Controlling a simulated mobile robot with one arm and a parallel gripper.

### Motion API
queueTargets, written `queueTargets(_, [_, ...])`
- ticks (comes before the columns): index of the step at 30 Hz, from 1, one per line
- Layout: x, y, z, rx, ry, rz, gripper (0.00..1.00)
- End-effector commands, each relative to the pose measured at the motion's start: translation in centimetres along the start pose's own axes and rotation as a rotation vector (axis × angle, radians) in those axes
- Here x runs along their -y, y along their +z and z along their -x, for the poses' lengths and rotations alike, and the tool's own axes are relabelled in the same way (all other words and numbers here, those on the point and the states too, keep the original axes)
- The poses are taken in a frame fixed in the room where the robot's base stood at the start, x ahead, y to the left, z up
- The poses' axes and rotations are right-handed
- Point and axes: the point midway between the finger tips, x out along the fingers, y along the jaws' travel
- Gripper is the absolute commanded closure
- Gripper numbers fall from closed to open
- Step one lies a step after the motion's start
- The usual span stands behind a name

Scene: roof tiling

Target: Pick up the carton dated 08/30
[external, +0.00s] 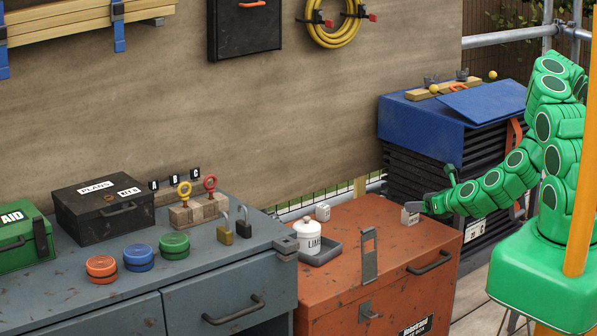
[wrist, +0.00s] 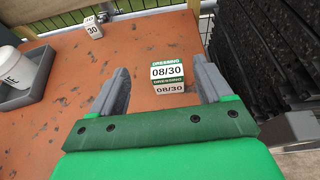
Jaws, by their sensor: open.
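The carton dated 08/30 (wrist: 168,74) is a small white box with a green band reading DRESSING. It stands on the orange metal chest, near its right end, and shows in the external view (external: 410,218) just below and left of my gripper. My gripper (wrist: 161,70) is open, with one grey finger on each side of the carton in the wrist view. The carton appears between and slightly beyond the fingertips. I cannot tell whether either finger touches it. In the external view my gripper (external: 414,206) partly hides the carton.
A second small white carton (external: 323,212) stands at the chest's back edge; only "30" is readable on it (wrist: 93,27). A white lidded jar (external: 310,237) sits in a grey tray (external: 333,250). A grey metal hasp (external: 369,262) lies at the chest's front.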

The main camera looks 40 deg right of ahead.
Motion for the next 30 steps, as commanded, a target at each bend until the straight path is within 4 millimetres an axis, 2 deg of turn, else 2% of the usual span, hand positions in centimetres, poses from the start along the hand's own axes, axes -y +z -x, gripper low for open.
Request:
queueTargets(1, [0.3, -0.9, 0.1, -0.018, -0.011, -0.01, 0.21])
queueTargets(5, [0.7, -1.9, 0.2, -0.039, -0.025, -0.02, 0.21])
queueTargets(30, [0.6, -1.9, -3.4, -0.038, -0.024, -0.017, 0.21])
